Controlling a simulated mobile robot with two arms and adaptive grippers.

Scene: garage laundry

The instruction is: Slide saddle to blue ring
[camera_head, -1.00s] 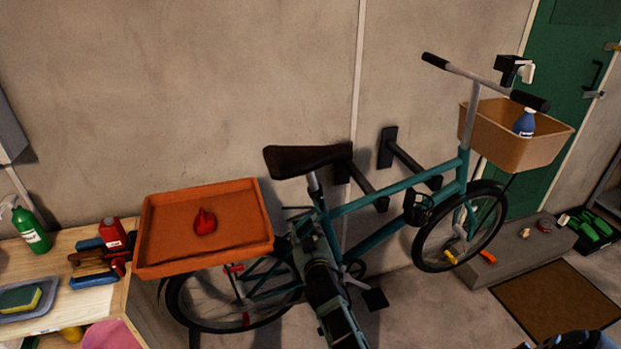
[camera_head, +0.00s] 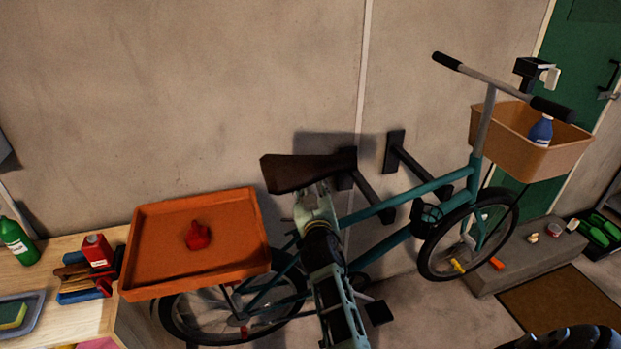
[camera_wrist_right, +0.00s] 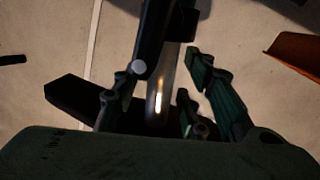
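The dark brown saddle (camera_head: 300,173) sits on the teal bicycle (camera_head: 385,205) by the wall. My right gripper (camera_head: 318,192) is just under the saddle and hides the seat post in the head view. In the right wrist view the silver seat post (camera_wrist_right: 166,80) stands between the spread fingers of the right gripper (camera_wrist_right: 160,82), with gaps showing beside it. The saddle's dark shape (camera_wrist_right: 75,97) shows at left there. No blue ring can be made out in either view. My left gripper is not in view.
An orange tray (camera_head: 137,252) holding a red object (camera_head: 199,236) is over the rear wheel, left of my right arm. Black wall brackets (camera_head: 395,152) jut out behind the frame. A tan basket (camera_head: 505,148) with a blue bottle is at the handlebar. A cluttered workbench (camera_head: 68,325) stands left.

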